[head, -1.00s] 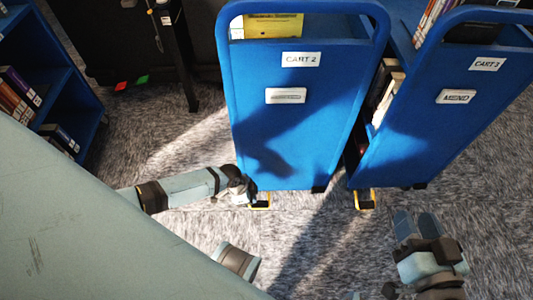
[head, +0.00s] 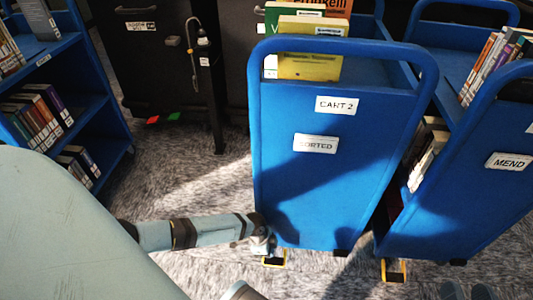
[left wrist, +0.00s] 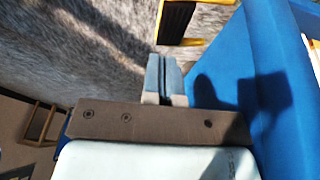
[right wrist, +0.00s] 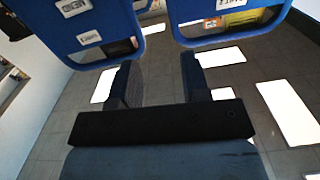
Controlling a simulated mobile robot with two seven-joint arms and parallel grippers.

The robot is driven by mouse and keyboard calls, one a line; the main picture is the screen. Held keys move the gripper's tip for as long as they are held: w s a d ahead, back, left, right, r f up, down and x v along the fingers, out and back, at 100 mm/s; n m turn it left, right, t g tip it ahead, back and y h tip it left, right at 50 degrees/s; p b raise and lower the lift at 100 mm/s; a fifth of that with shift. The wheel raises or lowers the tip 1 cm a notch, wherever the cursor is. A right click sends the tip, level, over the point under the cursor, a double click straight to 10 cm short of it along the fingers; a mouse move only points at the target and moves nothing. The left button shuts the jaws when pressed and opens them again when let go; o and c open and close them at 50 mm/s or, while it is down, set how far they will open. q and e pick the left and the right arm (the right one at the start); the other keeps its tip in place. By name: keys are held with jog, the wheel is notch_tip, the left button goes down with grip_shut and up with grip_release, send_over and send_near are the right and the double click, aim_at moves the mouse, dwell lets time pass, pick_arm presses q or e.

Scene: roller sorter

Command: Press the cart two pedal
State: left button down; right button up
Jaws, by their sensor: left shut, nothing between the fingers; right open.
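Cart two is a blue cart with a "CART 2" label (head: 335,105) on its end panel (head: 335,190). Its pedal (head: 273,261), a black plate in a yellow frame, sits low at the panel's bottom left corner. My left gripper (head: 263,241) is just above the pedal in the head view, and partly hard to make out. In the left wrist view its fingers (left wrist: 163,76) are shut and empty, with the yellow-framed pedal (left wrist: 178,20) apart beyond the tips. My right gripper (head: 467,291) shows only its fingertips at the bottom edge. In the right wrist view its fingers (right wrist: 160,82) are spread and empty.
Another blue cart labelled "MEND" (head: 509,161) stands close on the right, with its own yellow pedal (head: 393,270). A blue bookshelf (head: 112,110) stands at the left, and a dark cabinet (head: 160,60) behind.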

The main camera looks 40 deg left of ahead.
aim_at(274, 264)
pick_arm(q)
jog(key=b+x, duration=0.2)
jog(key=x, duration=0.2)
jog(key=shift+f, duration=0.35)
jog(key=shift+w+d+f, duration=0.1)
jog(key=shift+d+f, duration=0.1)
jog(key=shift+f, duration=0.2)
pick_arm(e)
jog(key=shift+w+d+r+n+t+y, duration=0.15)
jog(key=shift+w+d+r+n+t, duration=0.2)
jog(key=shift+n, duration=0.25)
jog(key=shift+w+d+r+n+t+y, duration=0.15)
jog(key=shift+w+n+t, duration=0.1)
jog(key=shift+w+n, duration=0.3)
jog(key=shift+s, duration=0.1)
